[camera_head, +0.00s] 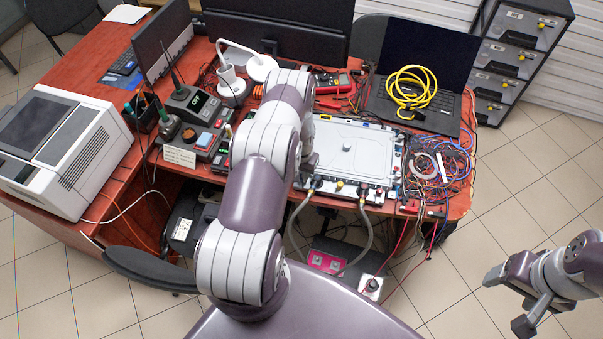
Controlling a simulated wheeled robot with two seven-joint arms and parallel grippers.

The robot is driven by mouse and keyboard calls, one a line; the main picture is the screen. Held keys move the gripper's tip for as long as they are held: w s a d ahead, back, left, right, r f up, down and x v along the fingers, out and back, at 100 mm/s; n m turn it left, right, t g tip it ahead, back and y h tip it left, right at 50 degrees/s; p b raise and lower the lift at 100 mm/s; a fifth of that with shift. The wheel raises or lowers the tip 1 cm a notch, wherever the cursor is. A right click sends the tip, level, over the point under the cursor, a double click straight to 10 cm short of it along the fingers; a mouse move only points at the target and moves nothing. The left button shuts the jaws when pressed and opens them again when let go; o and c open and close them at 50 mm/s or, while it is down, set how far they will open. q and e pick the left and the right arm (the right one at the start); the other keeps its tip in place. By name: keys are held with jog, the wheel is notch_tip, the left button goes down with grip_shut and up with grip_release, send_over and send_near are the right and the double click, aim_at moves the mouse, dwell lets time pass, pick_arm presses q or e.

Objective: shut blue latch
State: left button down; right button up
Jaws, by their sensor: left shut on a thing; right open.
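A silver-lidded coolant unit (352,146) lies on the red desk, with two grey hoses (364,232) hanging from its front edge. My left arm reaches across the unit's left side. Only a small grey part of my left gripper (311,161) shows beside the arm, at the lid's left edge. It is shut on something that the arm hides. I cannot make out the blue latch in this view. My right gripper (531,308) is open and empty over the floor at the lower right, well away from the desk.
A tangle of coloured wires (438,168) lies right of the unit. A laptop (425,75) with a coiled yellow cable (411,88) is behind it. A control box (196,140) and a white lamp (262,68) stand left of the arm. Floor at right is clear.

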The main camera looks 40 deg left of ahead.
pick_arm(q)
jog(key=n+b, duration=0.3)
jog(key=shift+f, duration=0.2)
jog(key=shift+r+n+b, duration=0.2)
jog(key=shift+n+b, duration=0.65)
jog(key=shift+n, duration=0.45)
jog(key=c, duration=1)
grip_release()
